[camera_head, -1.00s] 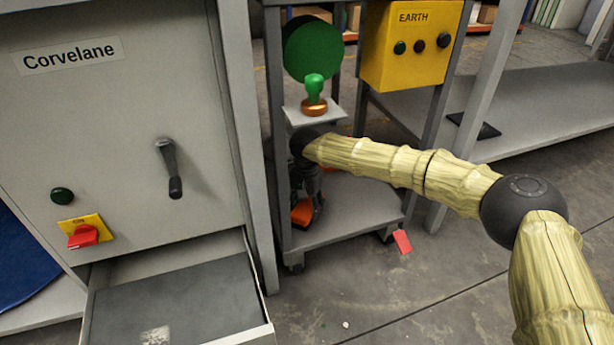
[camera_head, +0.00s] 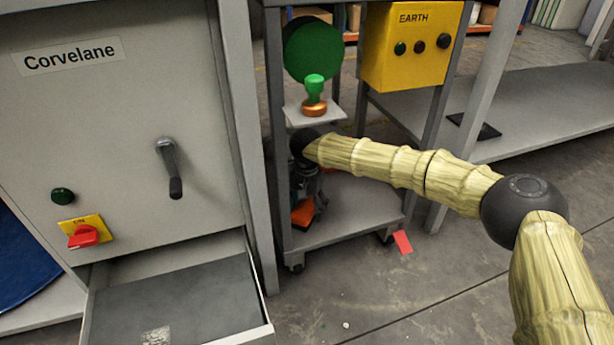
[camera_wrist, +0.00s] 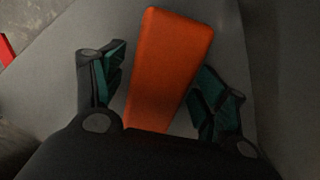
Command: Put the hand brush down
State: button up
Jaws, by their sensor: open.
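The hand brush (camera_wrist: 172,60) shows as an orange block in the wrist view. It lies on the grey lower shelf of the trolley, and its near end is hidden behind my gripper's body. My gripper (camera_wrist: 158,92) is open, with one teal-padded finger on each side of the brush and a visible gap on both sides. In the head view the orange brush (camera_head: 303,211) shows partly below my dark gripper (camera_head: 308,190), on the trolley's lower shelf (camera_head: 345,220).
A stamp with a green handle (camera_head: 314,88) stands on a small white plate above my wrist. A trolley post stands left of my gripper. A yellow EARTH box (camera_head: 412,45) is behind. An open drawer (camera_head: 180,300) juts out at lower left. A red tag (camera_head: 403,242) is by the shelf.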

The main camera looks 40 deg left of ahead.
aim_at(307, 205)
jog(key=shift+r+p, duration=2.6)
jog(key=shift+r, duration=1.15)
